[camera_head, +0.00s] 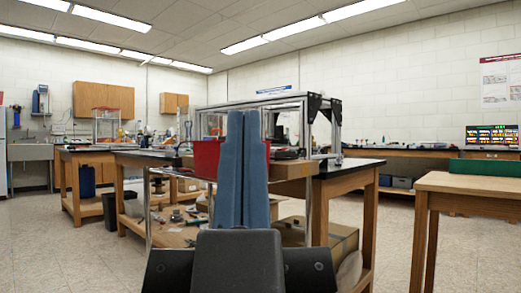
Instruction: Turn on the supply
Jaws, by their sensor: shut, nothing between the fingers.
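My gripper (243,115) stands upright in the middle of the view, its two blue fingers pressed together with nothing between them. Its dark body fills the bottom centre. The fingers hide part of an aluminium extrusion frame (325,128) with black corner brackets, which stands on a wooden-edged bench (296,187) behind them. I cannot make out a supply or its switch for certain. A dark box with lit coloured rows (492,136) stands far right on the back bench; I cannot tell what it is. My gripper is well apart from it.
A red bin (207,158) stands on the bench just left of my fingers. A cardboard box (318,240) is under the bench. A wooden table (470,183) with a green panel (485,168) stands at right. Floor (395,230) is clear between bench and table.

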